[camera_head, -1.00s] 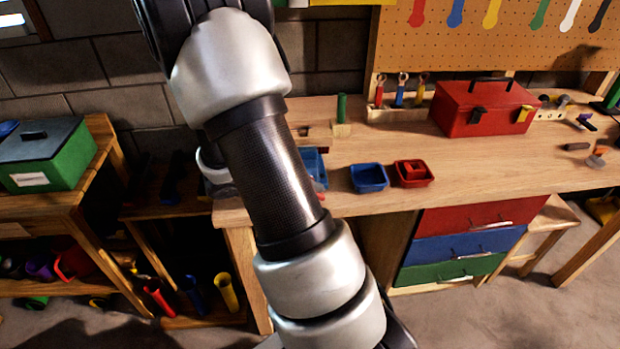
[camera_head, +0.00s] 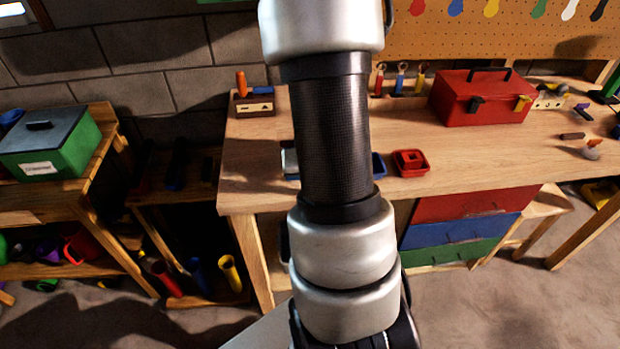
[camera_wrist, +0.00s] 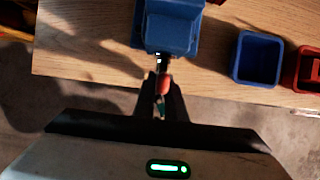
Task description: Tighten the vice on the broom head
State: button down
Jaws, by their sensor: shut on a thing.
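The blue vice (camera_wrist: 172,30) shows at the top middle of the wrist view, at the front edge of the wooden workbench (camera_wrist: 75,40). My gripper (camera_wrist: 163,82) is just in front of it, with its dark fingers closed around a small red part, which looks like the vice handle (camera_wrist: 163,86). A small teal piece shows between the fingers below the red part. In the head view my arm hides my gripper and most of the vice. I cannot make out the broom head in either view.
A blue bin (camera_wrist: 257,58) and a red bin (camera_head: 410,162) stand to the right of the vice. A red toolbox (camera_head: 483,98) stands at the back. A small tool block (camera_head: 255,108) is at the bench's back left. The bench's left front is clear.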

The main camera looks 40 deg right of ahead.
jog(key=shift+t+y, duration=0.3)
jog(key=shift+y, duration=0.1)
dwell(0.3)
jog(key=c, duration=1.8)
grip_release()
jog(key=shift+s, duration=0.1)
jog(key=shift+r+p, duration=0.35)
jog(key=shift+r, duration=0.05)
jog(key=p+v, duration=0.6)
jog(key=v, duration=1)
jog(key=shift+s+a+r, duration=0.2)
jog(key=shift+r, duration=0.05)
